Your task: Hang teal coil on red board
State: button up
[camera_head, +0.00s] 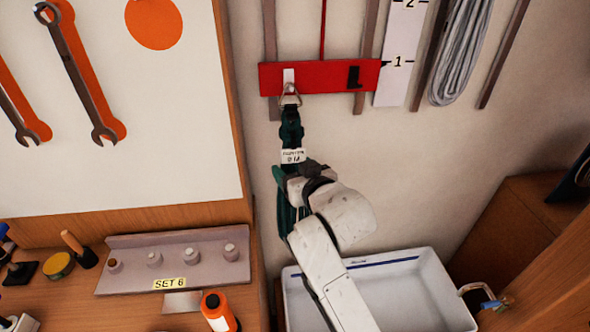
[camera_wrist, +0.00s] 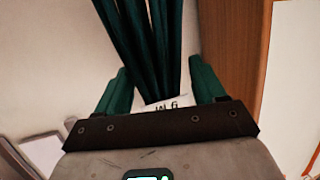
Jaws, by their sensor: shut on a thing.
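The red board (camera_head: 320,84) is fixed to the wall, with a white hook (camera_head: 288,75) on its left part and a black one (camera_head: 354,76) on its right. The teal coil (camera_head: 290,131) is upright below the white hook, with a metal ring (camera_head: 290,96) at its top. The ring meets the hook's lower end; I cannot tell whether it is seated on it. My gripper (camera_head: 293,173) is shut on the coil just below its white label (camera_head: 292,156). In the wrist view the coil's strands (camera_wrist: 147,45) rise above the gripper (camera_wrist: 160,100).
A grey coil (camera_head: 460,50) hangs on the wall at upper right. A white bin (camera_head: 440,290) stands below my arm. At left are a wrench panel (camera_head: 130,180) and a bench with a peg rack (camera_head: 130,275) and an orange bottle (camera_head: 217,312).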

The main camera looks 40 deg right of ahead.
jog(key=shift+r, duration=0.1)
dwell(0.3)
jog(key=o, duration=1.3)
jog(key=shift+c, duration=0.2)
jog(key=shift+o, duration=1.2)
jog(key=shift+s, duration=0.15)
jog(key=b+v, duration=0.1)
jog(key=v, duration=0.9)
jog(key=shift+s, duration=0.25)
jog(key=shift+a, duration=0.1)
